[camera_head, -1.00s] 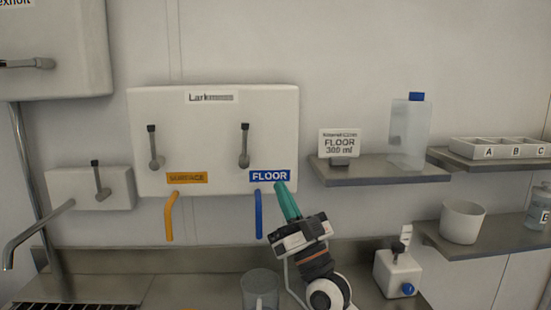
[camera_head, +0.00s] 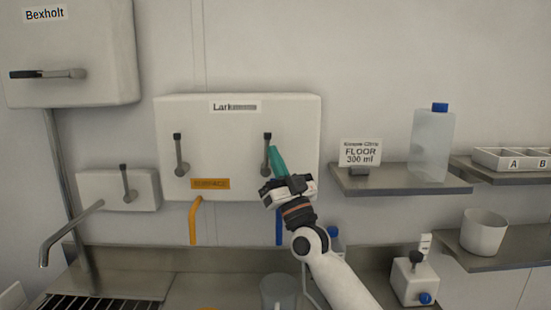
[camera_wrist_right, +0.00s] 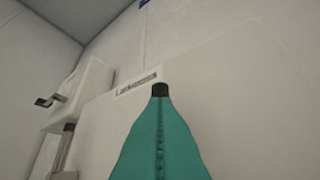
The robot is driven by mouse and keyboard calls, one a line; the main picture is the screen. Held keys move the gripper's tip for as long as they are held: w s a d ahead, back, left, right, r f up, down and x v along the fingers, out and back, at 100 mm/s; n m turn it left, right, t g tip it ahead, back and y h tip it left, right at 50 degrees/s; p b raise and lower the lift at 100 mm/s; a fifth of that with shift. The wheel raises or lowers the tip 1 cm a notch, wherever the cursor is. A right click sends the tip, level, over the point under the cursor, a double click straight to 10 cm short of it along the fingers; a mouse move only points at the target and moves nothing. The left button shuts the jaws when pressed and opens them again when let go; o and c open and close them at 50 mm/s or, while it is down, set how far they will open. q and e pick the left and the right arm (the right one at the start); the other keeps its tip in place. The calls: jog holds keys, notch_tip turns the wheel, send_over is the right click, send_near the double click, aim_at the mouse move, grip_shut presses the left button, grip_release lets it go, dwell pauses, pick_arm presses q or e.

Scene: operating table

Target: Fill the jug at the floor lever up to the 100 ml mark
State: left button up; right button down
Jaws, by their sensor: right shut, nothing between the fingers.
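The dispenser box (camera_head: 237,145) on the wall has two levers. The floor lever (camera_head: 267,140) is the right one. My right gripper (camera_head: 274,150), with teal fingers shut and empty, points up beside its shaft; I cannot tell whether they touch. The lever's dark knob (camera_wrist_right: 160,90) shows just past the fingertips (camera_wrist_right: 160,105) in the right wrist view. The blue floor spout (camera_head: 279,230) hangs behind my right arm, and the FLOOR label is hidden. The clear jug (camera_head: 278,291) stands below the spout; its marks and fill level cannot be read. My left gripper is not in view.
The surface lever (camera_head: 180,155) and orange spout (camera_head: 194,222) are to the left. A sign (camera_head: 360,152) reading "FLOOR 300 ml" stands on the shelf beside a blue-capped canister (camera_head: 432,145). A white cup (camera_head: 484,232) and small dispenser (camera_head: 414,277) are at the right.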

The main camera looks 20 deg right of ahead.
jog(key=shift+w+a+r+n+g+y, duration=0.1)
jog(key=shift+n+g+y, duration=0.1)
jog(key=shift+n+y, duration=0.15)
jog(key=shift+w+a+r+n+g+y, duration=0.1)
jog(key=shift+n+g+y, duration=0.1)
jog(key=shift+n+y, duration=0.15)
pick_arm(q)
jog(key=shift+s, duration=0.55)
pick_arm(e)
jog(key=shift+n, duration=0.3)
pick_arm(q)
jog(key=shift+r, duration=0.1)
pick_arm(e)
jog(key=shift+s+r, duration=0.1)
